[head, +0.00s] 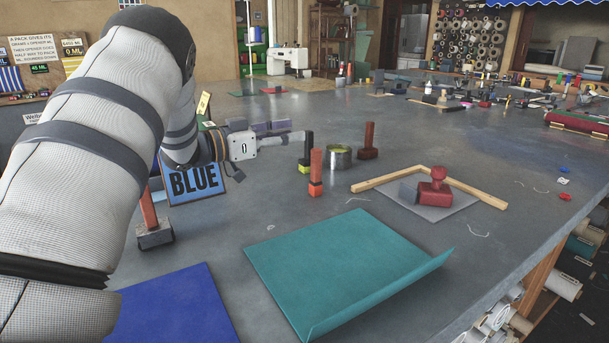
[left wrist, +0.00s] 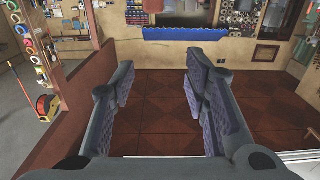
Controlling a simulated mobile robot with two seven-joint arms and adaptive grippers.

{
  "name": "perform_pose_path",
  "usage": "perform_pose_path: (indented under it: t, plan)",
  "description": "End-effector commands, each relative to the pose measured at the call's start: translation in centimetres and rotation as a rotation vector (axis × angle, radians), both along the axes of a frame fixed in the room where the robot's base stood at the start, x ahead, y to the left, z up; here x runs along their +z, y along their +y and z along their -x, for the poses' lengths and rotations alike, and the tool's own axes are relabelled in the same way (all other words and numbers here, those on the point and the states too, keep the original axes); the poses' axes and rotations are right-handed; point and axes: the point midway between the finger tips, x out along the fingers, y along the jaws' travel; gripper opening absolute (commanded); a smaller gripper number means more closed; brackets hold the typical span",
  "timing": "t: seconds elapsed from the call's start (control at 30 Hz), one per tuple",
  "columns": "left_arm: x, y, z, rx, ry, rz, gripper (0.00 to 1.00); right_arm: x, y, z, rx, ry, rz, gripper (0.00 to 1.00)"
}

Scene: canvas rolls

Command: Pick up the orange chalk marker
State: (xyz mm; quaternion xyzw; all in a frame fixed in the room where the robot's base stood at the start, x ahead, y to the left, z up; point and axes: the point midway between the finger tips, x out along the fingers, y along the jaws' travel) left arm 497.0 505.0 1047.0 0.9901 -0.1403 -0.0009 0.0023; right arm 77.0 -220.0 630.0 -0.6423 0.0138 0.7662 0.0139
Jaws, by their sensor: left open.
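The orange chalk marker (head: 316,174), an upright orange block with a dark band near its base, stands on the grey table in the head view. My left gripper (head: 283,131) is to its upper left, with its fingers pointing right and apart from the marker. In the left wrist view the two padded fingers of the left gripper (left wrist: 165,82) are spread with nothing between them. I cannot make out the orange marker in the left wrist view. My right gripper is out of view.
A black upright piece with a yellow-green base (head: 305,158), a tin (head: 340,158) and a dark red upright block (head: 368,140) stand near the marker. A teal sheet (head: 340,265) lies in front. A BLUE sign (head: 195,183) stands left.

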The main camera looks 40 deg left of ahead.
Motion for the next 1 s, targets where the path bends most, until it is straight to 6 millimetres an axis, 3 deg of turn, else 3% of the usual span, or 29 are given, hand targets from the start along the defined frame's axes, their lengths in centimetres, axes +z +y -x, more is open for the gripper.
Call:
perform_pose_path:
  t: [0.07, 0.3, 0.37, 0.53, 0.8, 1.0]
  plan:
    - [-1.0, 0.0, -0.1, -0.001, 0.006, 0.001, 0.42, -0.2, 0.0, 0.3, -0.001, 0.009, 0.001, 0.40]
    - [-7.7, 0.0, -0.1, 0.001, 0.014, 0.003, 0.42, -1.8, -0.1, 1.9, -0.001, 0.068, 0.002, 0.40]
    - [-8.6, 0.0, -0.1, 0.000, 0.011, 0.001, 0.42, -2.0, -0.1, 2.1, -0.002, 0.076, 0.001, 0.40]
    - [-8.4, -0.6, -1.9, -0.002, 0.004, -0.001, 0.42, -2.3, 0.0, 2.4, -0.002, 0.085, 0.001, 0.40]
    - [-8.4, -2.0, -6.8, -0.001, 0.003, -0.001, 0.42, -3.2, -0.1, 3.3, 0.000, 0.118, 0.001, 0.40]
    - [-8.0, -2.1, -7.2, 0.001, 0.000, 0.000, 0.42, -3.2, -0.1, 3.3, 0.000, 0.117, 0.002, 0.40]
